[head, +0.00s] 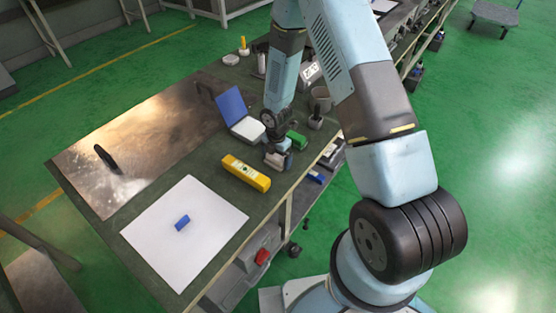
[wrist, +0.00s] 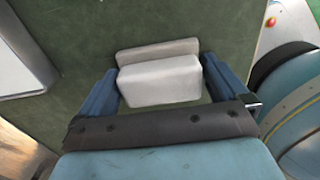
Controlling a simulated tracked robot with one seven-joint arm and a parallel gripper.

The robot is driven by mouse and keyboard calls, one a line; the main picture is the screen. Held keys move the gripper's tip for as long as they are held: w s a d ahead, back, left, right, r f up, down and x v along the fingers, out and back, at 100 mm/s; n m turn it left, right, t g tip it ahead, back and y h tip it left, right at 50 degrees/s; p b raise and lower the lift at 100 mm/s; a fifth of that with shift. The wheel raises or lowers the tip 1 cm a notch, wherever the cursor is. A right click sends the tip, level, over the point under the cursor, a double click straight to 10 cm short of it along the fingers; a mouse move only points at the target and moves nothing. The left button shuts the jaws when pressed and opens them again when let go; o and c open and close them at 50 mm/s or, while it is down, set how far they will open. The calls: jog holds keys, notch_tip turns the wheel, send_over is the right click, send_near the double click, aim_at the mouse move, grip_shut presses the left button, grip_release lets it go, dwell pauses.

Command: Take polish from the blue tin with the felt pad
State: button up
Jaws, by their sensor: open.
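The blue tin (head: 233,105) stands open on the bench, its blue lid raised and a whitish filling showing, up and left of my gripper (head: 279,152) in the head view. The felt pad looks to be the pale grey-white block with a wider, greyer back part (wrist: 158,78). In the wrist view it lies between the two blue fingers of my gripper (wrist: 158,66), with gaps on both sides. The fingers are open around it. In the head view the pad (head: 275,160) shows partly beneath the gripper.
A yellow box (head: 246,173) lies close to the left of the gripper, and a green block (head: 297,140) on its right. A metal plate (head: 130,140) with black handles covers the bench's left side.

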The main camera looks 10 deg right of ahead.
aim_at(277, 155)
jog(key=c, duration=0.8)
jog(key=shift+r, duration=0.45)
notch_tip(277, 155, up, 2)
jog(key=shift+r, duration=0.15)
jog(key=s+r, duration=0.3)
jog(key=s, duration=0.1)
jog(key=s+r, duration=0.3)
jog(key=s, duration=0.2)
jog(key=s+r, duration=0.4)
jog(key=s, duration=0.1)
